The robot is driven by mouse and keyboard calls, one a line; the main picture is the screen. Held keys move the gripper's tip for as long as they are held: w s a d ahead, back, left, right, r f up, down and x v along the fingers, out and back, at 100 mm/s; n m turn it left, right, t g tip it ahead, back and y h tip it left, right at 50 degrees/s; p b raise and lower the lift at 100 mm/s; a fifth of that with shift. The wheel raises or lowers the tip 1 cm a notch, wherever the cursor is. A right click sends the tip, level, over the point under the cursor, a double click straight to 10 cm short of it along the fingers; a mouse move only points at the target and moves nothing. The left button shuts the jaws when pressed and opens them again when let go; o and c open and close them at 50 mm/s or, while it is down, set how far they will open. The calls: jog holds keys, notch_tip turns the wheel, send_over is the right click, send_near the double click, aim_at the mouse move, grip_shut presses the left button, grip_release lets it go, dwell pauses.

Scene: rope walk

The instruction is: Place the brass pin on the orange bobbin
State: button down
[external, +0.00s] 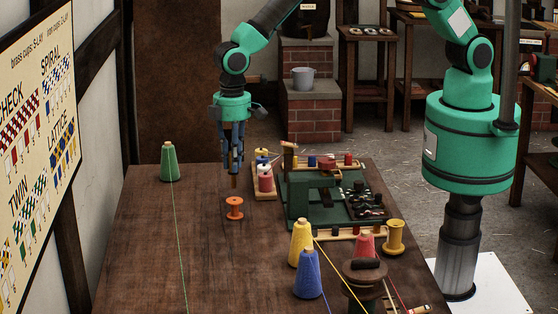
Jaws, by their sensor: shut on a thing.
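The orange bobbin (234,209) stands upright on the dark wooden table, left of the green machine. My gripper (233,172) points straight down above it. The gripper is shut on the brass pin (233,182), whose small brownish lower end shows below the fingertips. The pin appears upright and its tip is a little above the bobbin, apart from it. The upper part of the pin is hidden between the fingers.
A green machine (298,200) and a wooden rack with small spools (265,183) stand right of the bobbin. A green thread cone (169,162) stands at the left. Yellow (301,243) and blue (308,274) cones stand in front. The table's left front is mostly clear, crossed by a green thread.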

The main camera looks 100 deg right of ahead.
jog(key=shift+f, duration=1.75)
jog(key=shift+f, duration=0.1)
jog(key=c, duration=1.6)
grip_release()
notch_tip(320, 180, up, 12)
jog(key=shift+s+r, duration=0.1)
jog(key=shift+r, duration=0.05)
jog(key=shift+d+r, duration=0.1)
